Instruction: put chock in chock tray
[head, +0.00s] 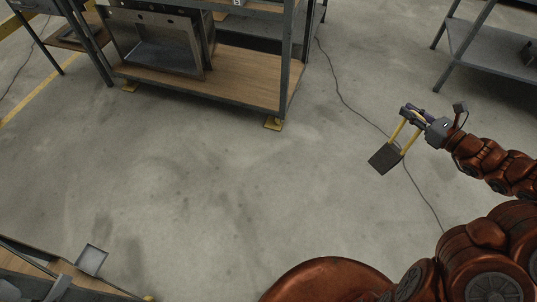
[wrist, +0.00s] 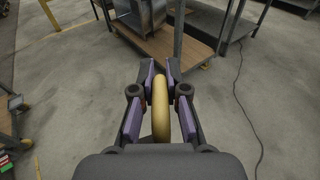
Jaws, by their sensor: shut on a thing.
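The chock (head: 384,158) is a dark, flat block hanging from a yellow loop handle, in the air over the floor at the right of the head view. My gripper (head: 411,114) is shut on the top of that handle. In the wrist view the yellow handle (wrist: 160,108) stands between the fingertips of my gripper (wrist: 161,72), and the dark block is hidden. A small grey square tray (head: 91,260) on the wooden shelf at the lower left may be the chock tray; I cannot tell for sure. The chock is well apart from it.
A metal rack with a wooden lower shelf (head: 240,84) and a steel sink-like box (head: 160,48) stands at the back. A grey shelf (head: 490,45) stands at the upper right. A black cable (head: 350,104) crosses the floor. The middle floor (head: 220,180) is clear.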

